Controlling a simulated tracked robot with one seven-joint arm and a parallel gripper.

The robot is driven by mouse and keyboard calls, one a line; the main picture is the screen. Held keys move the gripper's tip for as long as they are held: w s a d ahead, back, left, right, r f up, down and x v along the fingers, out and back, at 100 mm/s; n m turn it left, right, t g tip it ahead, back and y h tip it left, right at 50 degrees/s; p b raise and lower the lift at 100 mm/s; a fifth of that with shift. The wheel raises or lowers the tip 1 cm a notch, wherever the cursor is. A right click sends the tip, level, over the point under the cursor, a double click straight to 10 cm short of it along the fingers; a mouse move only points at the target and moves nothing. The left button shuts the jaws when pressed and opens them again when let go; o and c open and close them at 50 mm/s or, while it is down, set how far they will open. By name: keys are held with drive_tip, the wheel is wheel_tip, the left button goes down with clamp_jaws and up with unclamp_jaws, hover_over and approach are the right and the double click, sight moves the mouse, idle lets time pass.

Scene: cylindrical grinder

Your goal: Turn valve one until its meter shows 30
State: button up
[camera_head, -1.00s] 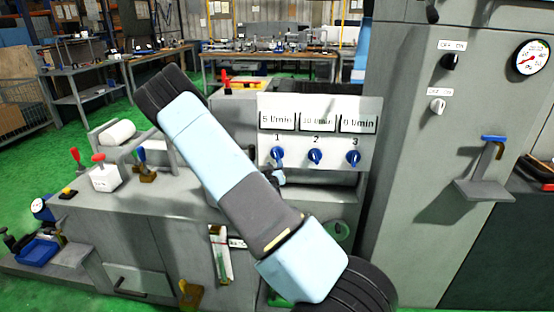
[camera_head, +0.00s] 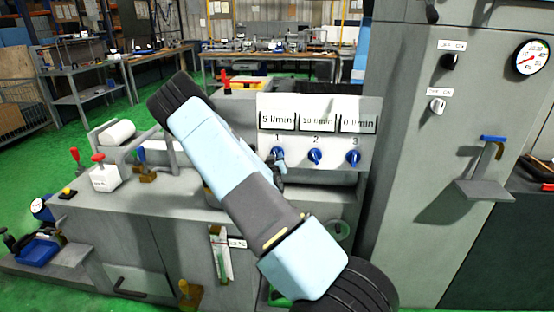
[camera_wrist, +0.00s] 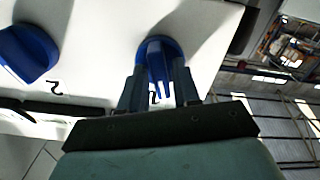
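Valve one is the blue knob (camera_head: 277,154) under the label 1 on the white panel (camera_head: 348,152); its meter (camera_head: 277,121) reads 5 l/min. The knob also shows in the wrist view (camera_wrist: 158,55), with its grip bar pointing toward my gripper. My gripper (camera_wrist: 159,78) is open, with one finger on each side of that bar and small gaps between. In the head view my gripper (camera_head: 279,170) is at the knob's lower edge, partly hidden by my arm. Valve two (camera_head: 315,156) is blue, with a meter (camera_head: 317,121) that seems to read 10 l/min.
Valve three (camera_head: 353,157) sits at the right of the panel under a meter (camera_head: 358,122) reading 0 l/min. A grey cabinet (camera_head: 405,150) with switches and a round gauge (camera_head: 531,58) stands at the right. In the wrist view, valve two (camera_wrist: 28,52) is close on the left.

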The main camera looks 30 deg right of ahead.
clamp_jaws()
drive_tip(key=shift+d, duration=0.1)
drive_tip(key=shift+n, duration=0.4)
drive_tip(key=shift+a+f+n, duration=0.15)
drive_tip(key=shift+n, duration=3.6)
drive_tip(key=shift+a+f+n, duration=0.1)
drive_tip(key=shift+f+n, duration=0.05)
drive_tip(key=shift+n, duration=3.6)
drive_tip(key=shift+f, duration=0.1)
